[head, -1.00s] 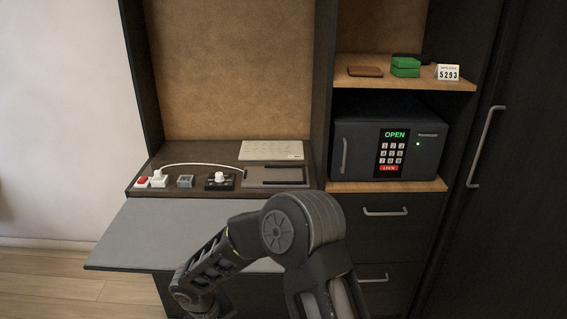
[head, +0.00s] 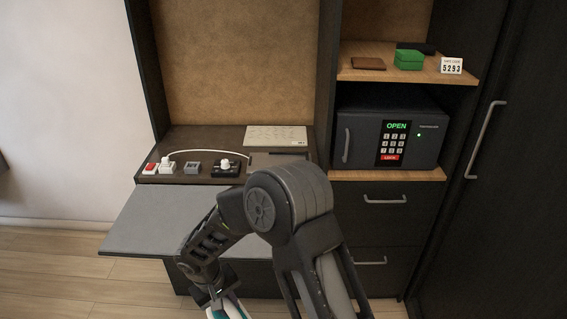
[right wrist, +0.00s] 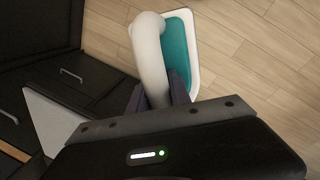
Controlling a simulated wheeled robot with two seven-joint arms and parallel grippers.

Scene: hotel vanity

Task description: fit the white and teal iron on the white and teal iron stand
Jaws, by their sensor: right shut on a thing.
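My right gripper (head: 214,294) is shut on the white handle of the white and teal iron (head: 230,309). In the head view only a small part of the iron shows at the bottom edge, below the grey flap's height. In the right wrist view the iron (right wrist: 180,48) shows its curved white handle between the dark fingers (right wrist: 157,92), with a teal body and white rim above the wood floor. I do not see the white and teal iron stand in either view. My left gripper is out of view.
A grey fold-out flap (head: 165,222) sticks out from the vanity. On the counter are switches (head: 167,165), a small grey block (head: 192,168), a black device with a white knob (head: 226,167) and a white sheet (head: 276,136). A safe (head: 388,132) stands right. Wood floor (head: 60,270) is open at left.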

